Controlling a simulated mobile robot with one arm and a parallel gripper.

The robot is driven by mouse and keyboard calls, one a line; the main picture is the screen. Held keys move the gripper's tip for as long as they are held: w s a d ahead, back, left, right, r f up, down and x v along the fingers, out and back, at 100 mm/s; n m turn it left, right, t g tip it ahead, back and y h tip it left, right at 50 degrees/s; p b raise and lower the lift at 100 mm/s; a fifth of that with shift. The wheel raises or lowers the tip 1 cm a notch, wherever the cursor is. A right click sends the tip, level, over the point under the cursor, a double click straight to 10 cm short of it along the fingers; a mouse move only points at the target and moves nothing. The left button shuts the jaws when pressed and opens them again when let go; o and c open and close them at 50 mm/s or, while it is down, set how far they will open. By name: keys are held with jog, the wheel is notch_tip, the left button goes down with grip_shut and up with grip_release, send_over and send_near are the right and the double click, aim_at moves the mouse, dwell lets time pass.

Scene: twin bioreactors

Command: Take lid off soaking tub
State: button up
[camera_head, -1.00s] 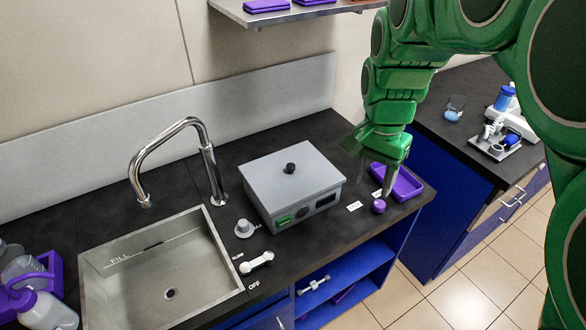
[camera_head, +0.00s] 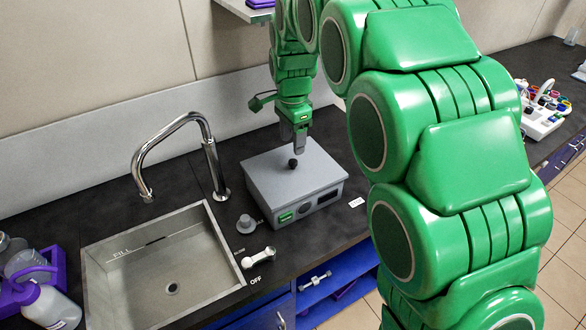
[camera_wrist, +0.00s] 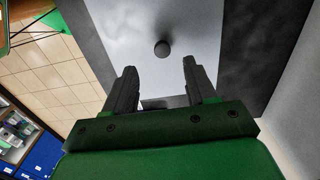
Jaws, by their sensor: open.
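The soaking tub (camera_head: 297,210) is a grey box on the dark counter, with a green display on its front. Its flat grey lid (camera_head: 270,176) is on it, with a small black knob (camera_head: 293,163) in the middle. My gripper (camera_head: 299,146) is above the lid, its fingers pointing down close to the knob. In the wrist view, my gripper (camera_wrist: 159,64) is open and empty, and the knob (camera_wrist: 162,49) shows just beyond the fingertips, roughly centred between them. I cannot tell the exact height of the fingertips over the knob.
A sink (camera_head: 165,270) with a curved faucet (camera_head: 205,150) lies left of the tub. A grey dial (camera_head: 245,223) and a white lever (camera_head: 258,258) sit between them. A purple rack with bottles (camera_head: 35,290) is at far left. My arm hides the counter's right part.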

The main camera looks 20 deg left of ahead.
aim_at(293, 161)
jog(key=shift+w+f, duration=0.2)
jog(key=shift+f, duration=3.8)
jog(key=shift+r, duration=0.1)
grip_shut()
